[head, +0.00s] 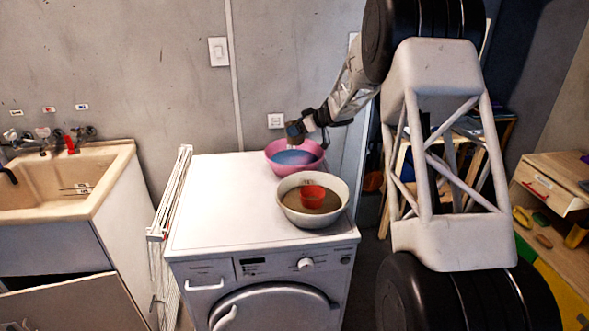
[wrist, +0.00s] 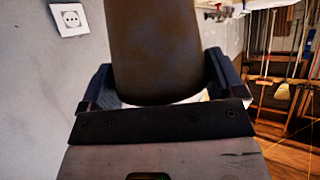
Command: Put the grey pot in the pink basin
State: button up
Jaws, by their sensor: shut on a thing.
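My gripper (head: 298,131) is over the back of the washing machine, at the pink basin (head: 279,167). The basin is blue inside. In the wrist view my gripper (wrist: 157,84) is shut on a dark brownish-grey tapered pot (wrist: 155,45), with one finger on each side of it. I take this to be the grey pot. In the head view the pot is mostly hidden by the gripper, and I cannot tell its height above the basin floor.
A pale bowl (head: 334,214), brown inside, stands in front of the pink basin and holds a red pot (head: 313,197). The left of the washing machine top (head: 220,200) is clear. A folded drying rack (head: 170,200) leans at its left side. A wall socket (head: 276,120) is behind.

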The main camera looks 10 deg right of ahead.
aim_at(303, 137)
jog(key=shift+f, duration=0.1)
jog(key=shift+f, duration=2.45)
jog(key=shift+f, duration=2.45)
jog(key=shift+f, duration=0.65)
jog(key=o, duration=0.7)
jog(key=shift+c, duration=0.2)
jog(key=shift+r, duration=0.15)
